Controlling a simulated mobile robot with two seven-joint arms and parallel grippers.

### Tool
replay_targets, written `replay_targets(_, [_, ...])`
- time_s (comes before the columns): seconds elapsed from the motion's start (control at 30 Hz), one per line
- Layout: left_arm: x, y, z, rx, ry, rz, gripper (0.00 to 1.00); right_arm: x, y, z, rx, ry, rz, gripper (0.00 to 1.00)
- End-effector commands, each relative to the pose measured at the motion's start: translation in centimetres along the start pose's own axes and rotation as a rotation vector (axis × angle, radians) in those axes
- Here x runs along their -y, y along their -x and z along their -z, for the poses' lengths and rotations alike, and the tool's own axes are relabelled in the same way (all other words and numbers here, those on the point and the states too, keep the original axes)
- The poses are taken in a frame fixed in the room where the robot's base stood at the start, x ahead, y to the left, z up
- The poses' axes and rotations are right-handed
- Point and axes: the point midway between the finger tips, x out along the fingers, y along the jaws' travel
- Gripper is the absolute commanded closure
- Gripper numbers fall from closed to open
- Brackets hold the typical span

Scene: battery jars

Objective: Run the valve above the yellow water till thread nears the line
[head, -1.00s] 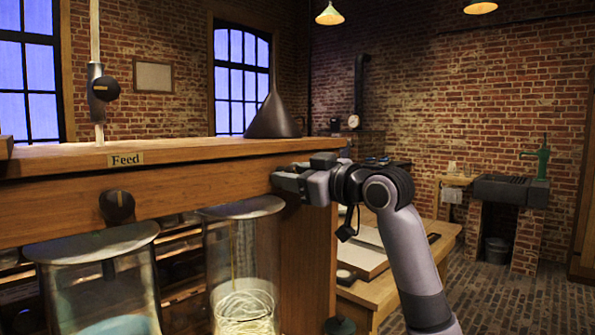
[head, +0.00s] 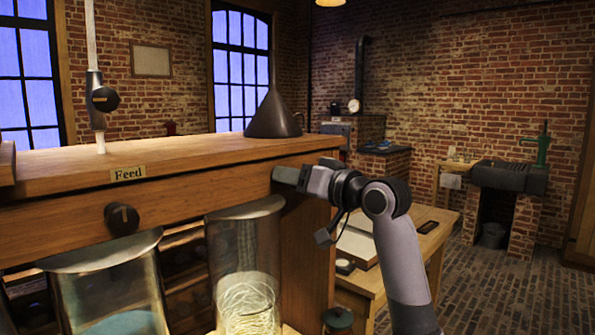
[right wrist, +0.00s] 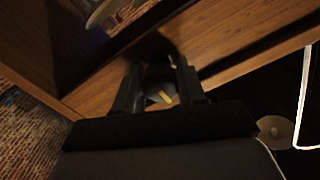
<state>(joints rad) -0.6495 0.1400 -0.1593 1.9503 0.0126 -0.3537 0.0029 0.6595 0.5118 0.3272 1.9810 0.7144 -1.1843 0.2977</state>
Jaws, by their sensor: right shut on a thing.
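My right gripper (head: 290,175) is at the front of the wooden beam, right of the Feed label, and is shut on a valve knob mostly hidden by the fingers. In the right wrist view the dark round knob (right wrist: 160,93) with a yellow mark sits between the fingers. Below and left of the gripper stands a glass jar (head: 230,245) with pale, yellowish tangled thread (head: 248,303) in its lower part. I cannot make out a line on this jar. My left gripper is not in view.
A left jar (head: 105,285) holds blue water under another dark knob (head: 122,219). A dark funnel (head: 273,117) stands on the beam (head: 200,150). A table (head: 355,290) stands to the right, with open brick floor beyond.

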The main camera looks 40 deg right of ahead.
Motion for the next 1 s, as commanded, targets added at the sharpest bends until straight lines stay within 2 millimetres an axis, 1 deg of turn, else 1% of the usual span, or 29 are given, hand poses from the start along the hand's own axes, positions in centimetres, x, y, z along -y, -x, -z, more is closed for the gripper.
replay_targets(0.17, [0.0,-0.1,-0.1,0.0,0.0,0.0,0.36,0.0,0.0,-0.1,-0.001,-0.003,0.001,0.89])
replay_targets(0.2, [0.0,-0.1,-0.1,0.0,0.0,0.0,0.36,0.0,0.0,-0.1,-0.001,-0.003,0.001,0.47])
replay_targets(0.27, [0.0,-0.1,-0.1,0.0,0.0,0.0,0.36,0.0,0.0,-0.1,-0.001,-0.002,0.001,0.27])
replay_targets(0.3, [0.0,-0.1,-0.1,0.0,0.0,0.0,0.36,0.0,0.0,-0.1,-0.001,-0.002,0.001,0.26])
replay_targets(0.6, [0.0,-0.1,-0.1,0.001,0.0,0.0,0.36,-0.1,0.3,-0.1,-0.002,0.0,0.0,0.26])
replay_targets(0.67, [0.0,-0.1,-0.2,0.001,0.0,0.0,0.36,-0.1,0.8,-0.1,-0.002,0.001,-0.001,0.26])
replay_targets(0.9, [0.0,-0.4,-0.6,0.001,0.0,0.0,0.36,-0.1,3.6,-0.1,-0.003,0.002,0.0,0.26])
replay_targets(1.0, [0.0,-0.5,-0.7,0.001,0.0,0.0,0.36,-0.1,4.5,-0.1,-0.001,0.001,-0.001,0.26])
